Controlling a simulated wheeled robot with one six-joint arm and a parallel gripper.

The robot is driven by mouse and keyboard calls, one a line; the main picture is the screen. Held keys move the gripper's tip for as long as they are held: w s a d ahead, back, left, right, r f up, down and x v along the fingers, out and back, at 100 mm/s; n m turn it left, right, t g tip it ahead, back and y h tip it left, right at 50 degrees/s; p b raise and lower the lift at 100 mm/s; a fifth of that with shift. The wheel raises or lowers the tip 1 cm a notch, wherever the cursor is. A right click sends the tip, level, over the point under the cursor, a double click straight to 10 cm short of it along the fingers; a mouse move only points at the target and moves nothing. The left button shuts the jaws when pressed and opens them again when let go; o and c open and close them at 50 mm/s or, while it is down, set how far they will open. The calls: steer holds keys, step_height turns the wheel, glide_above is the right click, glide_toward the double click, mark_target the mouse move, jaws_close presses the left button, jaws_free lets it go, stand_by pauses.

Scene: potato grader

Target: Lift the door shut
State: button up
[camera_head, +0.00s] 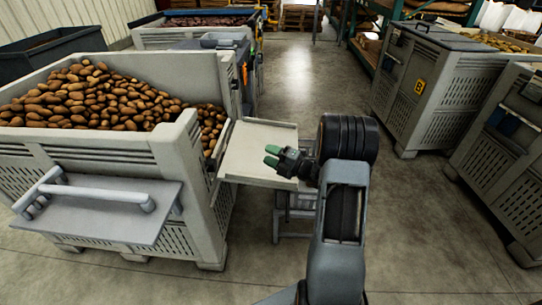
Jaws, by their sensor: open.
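A flat grey door panel (112,222) juts out roughly level from the near side of a big grey potato crate (195,205). A pale bar handle (100,194) runs along its upper face. I take this panel to be the door; it hangs open. My gripper (271,156), with green fingertips, is open and empty. It points left over a pale tray-like surface (252,140) beside the crate, well to the right of the panel and apart from it. The door's hinge edge is hard to make out.
Brown potatoes (95,95) fill the crate. The pale tray rests by a metal stand (292,212). The concrete floor in front of the crate is clear.

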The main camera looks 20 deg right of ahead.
steer(key=shift+c, duration=0.2)
jaws_close()
stand_by(1.1)
steer(key=shift+o, duration=0.2)
jaws_free()
steer(key=v, duration=1.3)
steer(key=shift+s+d, duration=0.25)
steer(key=shift+s, duration=0.05)
steer(key=shift+f, duration=0.1)
